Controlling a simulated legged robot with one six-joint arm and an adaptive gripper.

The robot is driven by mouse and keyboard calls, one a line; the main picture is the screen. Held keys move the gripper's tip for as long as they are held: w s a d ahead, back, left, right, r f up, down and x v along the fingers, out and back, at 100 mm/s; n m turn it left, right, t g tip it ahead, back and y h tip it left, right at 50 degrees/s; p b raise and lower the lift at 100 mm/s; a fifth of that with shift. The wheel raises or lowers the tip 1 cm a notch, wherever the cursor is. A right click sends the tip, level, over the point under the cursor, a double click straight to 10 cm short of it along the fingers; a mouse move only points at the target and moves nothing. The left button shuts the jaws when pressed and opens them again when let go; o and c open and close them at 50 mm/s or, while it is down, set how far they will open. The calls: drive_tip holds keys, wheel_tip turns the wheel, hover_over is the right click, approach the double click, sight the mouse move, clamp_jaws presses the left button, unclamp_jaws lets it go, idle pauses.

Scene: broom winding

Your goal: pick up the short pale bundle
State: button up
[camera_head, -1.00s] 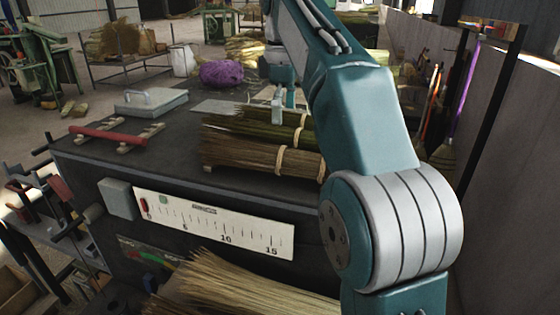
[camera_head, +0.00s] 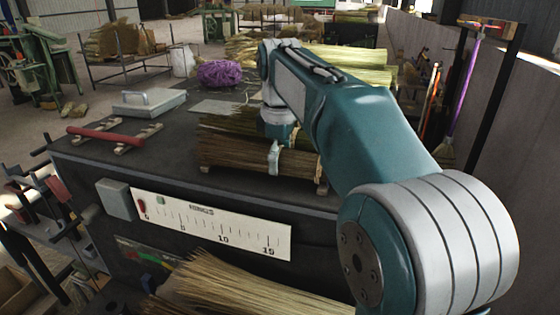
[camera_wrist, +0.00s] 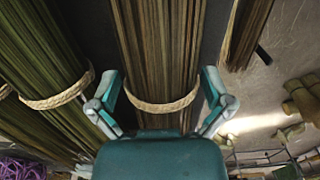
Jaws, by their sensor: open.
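Several tied straw bundles (camera_head: 225,150) lie side by side on the dark bench. My gripper (camera_head: 274,158) is over them, pointing down. In the wrist view, my gripper (camera_wrist: 160,80) is open, with one finger on each side of a brown-olive bundle (camera_wrist: 158,45) tied with a pale cord (camera_wrist: 160,105). The fingers are not closed on it. A darker green bundle (camera_wrist: 35,50) with its own cord lies to the left, and another bundle (camera_wrist: 246,35) lies to the right. I cannot tell for sure which is the short pale one.
A long yellowish bundle (camera_head: 235,285) lies below the bench's front edge. A ruler plate (camera_head: 210,224) is on the bench front. A red-handled tool (camera_head: 107,136), a grey metal box (camera_head: 148,102) and purple twine (camera_head: 220,73) lie left of and behind the bundles.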

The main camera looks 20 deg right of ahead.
drive_tip(key=shift+f, duration=0.3)
drive_tip(key=c, duration=1.1)
drive_tip(key=shift+o, duration=0.2)
wheel_tip(320, 180, up, 10)
